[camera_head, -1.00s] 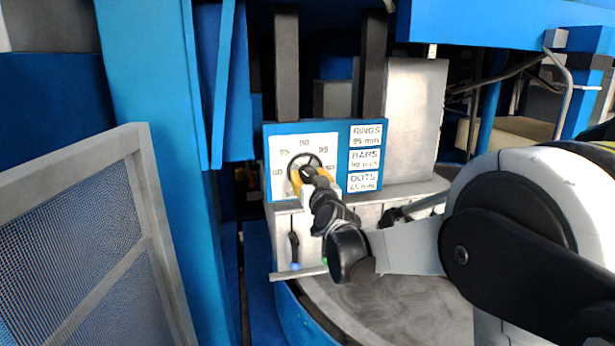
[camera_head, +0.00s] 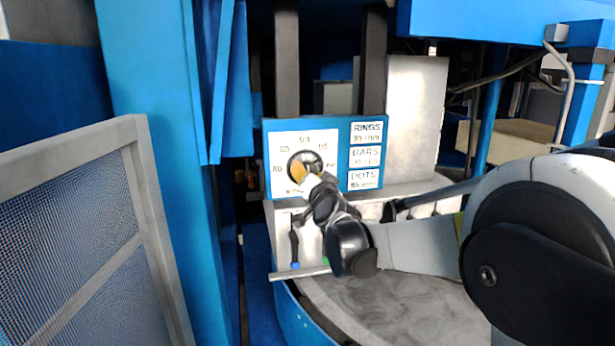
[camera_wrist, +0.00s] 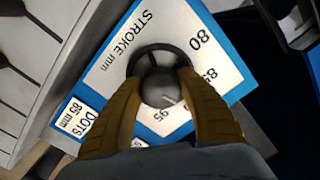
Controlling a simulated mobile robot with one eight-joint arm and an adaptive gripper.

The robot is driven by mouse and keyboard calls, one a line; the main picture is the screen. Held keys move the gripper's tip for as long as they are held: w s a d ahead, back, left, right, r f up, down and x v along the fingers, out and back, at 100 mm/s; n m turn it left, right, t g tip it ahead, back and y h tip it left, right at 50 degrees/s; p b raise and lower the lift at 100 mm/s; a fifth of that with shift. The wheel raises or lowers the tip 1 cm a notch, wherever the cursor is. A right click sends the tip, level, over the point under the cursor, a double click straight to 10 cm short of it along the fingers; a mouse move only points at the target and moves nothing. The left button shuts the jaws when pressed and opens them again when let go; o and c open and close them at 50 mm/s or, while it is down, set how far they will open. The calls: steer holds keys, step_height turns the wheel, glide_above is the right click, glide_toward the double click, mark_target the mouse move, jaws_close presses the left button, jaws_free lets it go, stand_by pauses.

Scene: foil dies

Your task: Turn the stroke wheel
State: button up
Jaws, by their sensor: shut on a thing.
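The stroke wheel is a dark ring-shaped handwheel (camera_head: 303,158) with a grey hub, on a white dial plate (camera_head: 279,166) numbered in millimetres, on a blue panel. In the wrist view the wheel (camera_wrist: 158,60) sits between the two yellow fingers of my gripper (camera_wrist: 160,98). The fingers lie on either side of the grey knob (camera_wrist: 161,88) and are shut on the wheel. In the head view my gripper (camera_head: 298,173) reaches the wheel from the lower right and covers part of it. The wheel's pointer cannot be made out clearly.
A label plate (camera_head: 366,154) listing rings, bars and dots is right of the dial. Below are small levers, one with a blue tip (camera_head: 295,265), and a grey ledge. A mesh guard (camera_head: 75,235) stands at left. A round grey table (camera_head: 400,305) lies below.

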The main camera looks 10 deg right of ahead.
steer(key=shift+m, duration=0.8)
steer(key=o, duration=1.2)
steer(key=shift+w, duration=0.1)
steer(key=s, duration=1.2)
